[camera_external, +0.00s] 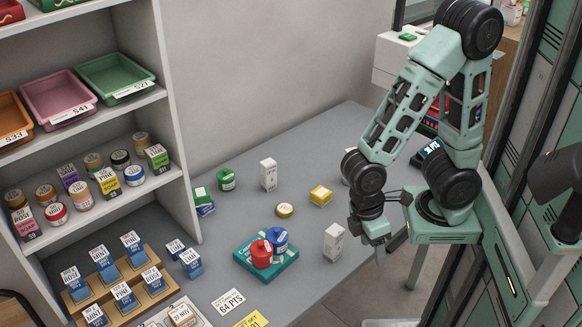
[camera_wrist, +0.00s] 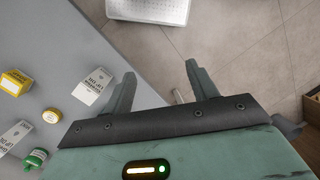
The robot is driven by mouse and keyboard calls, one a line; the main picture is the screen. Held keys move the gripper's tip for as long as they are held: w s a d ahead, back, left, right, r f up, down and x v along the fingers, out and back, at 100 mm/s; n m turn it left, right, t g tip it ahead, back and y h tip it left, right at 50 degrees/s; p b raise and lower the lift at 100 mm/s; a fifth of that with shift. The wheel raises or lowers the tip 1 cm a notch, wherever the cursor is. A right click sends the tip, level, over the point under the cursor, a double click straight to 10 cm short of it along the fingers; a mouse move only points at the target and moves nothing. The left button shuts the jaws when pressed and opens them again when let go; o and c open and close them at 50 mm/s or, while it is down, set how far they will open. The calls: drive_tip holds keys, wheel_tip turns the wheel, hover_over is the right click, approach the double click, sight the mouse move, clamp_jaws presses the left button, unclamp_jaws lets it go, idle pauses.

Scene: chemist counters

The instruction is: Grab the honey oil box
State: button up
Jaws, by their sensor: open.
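Several small boxes stand on the grey counter, and I cannot read which label says honey oil. A yellow box (camera_external: 321,195) sits mid-counter and shows at the left of the wrist view (camera_wrist: 14,82). A white box (camera_external: 333,242) stands upright near the counter edge, left of my gripper. A white box with dark print (camera_wrist: 95,85) shows left of my fingers in the wrist view. Another white box (camera_external: 268,174) stands farther back. My gripper (camera_external: 379,255) points down by the counter's right edge, open and empty. Its fingers (camera_wrist: 157,75) are spread over the floor.
A round yellow tin (camera_external: 284,210) and a green jar (camera_external: 227,180) stand on the counter. Shelves (camera_external: 100,117) with jars and bins stand left. Price cards (camera_external: 229,301) lie at the front.

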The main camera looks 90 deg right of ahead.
drive_tip(key=d+f+m+t+y+p, duration=0.1)
drive_tip(key=d+f+m+t+y, duration=0.2)
drive_tip(key=d+m, duration=0.5)
drive_tip(key=s+d+f+m+t+y+p, duration=0.1)
drive_tip(key=d+f+m+t+y, duration=0.3)
drive_tip(key=d+m, duration=0.4)
drive_tip(key=s+d+f+m+t+y+p, duration=0.1)
drive_tip(key=d+f+m+t+y, duration=0.2)
drive_tip(key=m, duration=0.9)
drive_tip(key=shift+d+f+t+y, duration=0.2)
drive_tip(key=shift+d+t+y, duration=0.25)
drive_tip(key=shift+d+y, duration=0.65)
drive_tip(key=shift+d+f+t+y, duration=0.2)
drive_tip(key=shift+d+t+y, duration=0.25)
drive_tip(key=shift+d+y, duration=0.65)
drive_tip(key=shift+s+d+f+m+t+h, duration=0.15)
drive_tip(key=shift+d+m+t+h, duration=0.2)
drive_tip(key=shift+m+t, duration=0.2)
drive_tip(key=shift+s+d+f+m+t+h, duration=0.1)
drive_tip(key=shift+s+d+m+t+h, duration=0.05)
drive_tip(key=shift+d+m+t+h, duration=0.3)
drive_tip(key=p, duration=0.4)
approach(330, 241)
drive_tip(key=x, duration=0.3)
drive_tip(key=shift+w, duration=0.25)
drive_tip(key=shift+p+x, duration=1)
drive_tip(key=shift+x, duration=2.2)
drive_tip(key=shift+s+a+f, duration=0.1)
drive_tip(key=shift+f, duration=0.05)
drive_tip(key=c, duration=1.1)
